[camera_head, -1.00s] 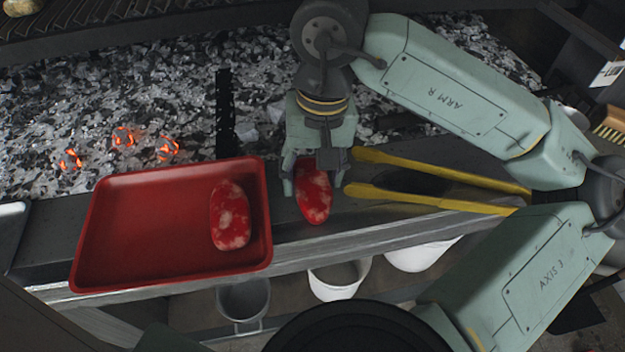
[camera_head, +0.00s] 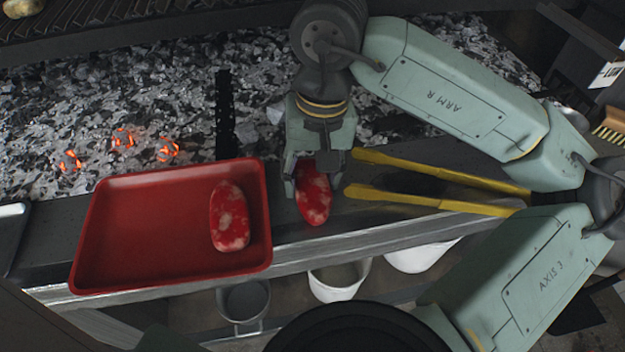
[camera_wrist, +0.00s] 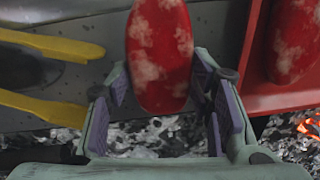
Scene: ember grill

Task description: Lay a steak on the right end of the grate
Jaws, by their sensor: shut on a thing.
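A red, pale-marbled steak (camera_head: 314,200) is on the metal ledge to the right of the red tray, also seen in the wrist view (camera_wrist: 158,45). My gripper (camera_head: 312,181) points down over its far end and is shut on it, with a finger on either side in the wrist view (camera_wrist: 163,88). I see no clear gap under the steak. A second steak (camera_head: 230,216) lies in the right part of the red tray (camera_head: 85,250). The dark barred grate (camera_head: 150,30) runs across the top of the head view; my arm hides or crosses its right part.
Yellow-handled tongs (camera_head: 440,203) lie just right of the held steak. Grey coals with a few glowing embers (camera_head: 122,138) fill the bed between ledge and grate. A brush (camera_head: 610,132) is at the right edge. Buckets (camera_head: 338,280) stand below the ledge.

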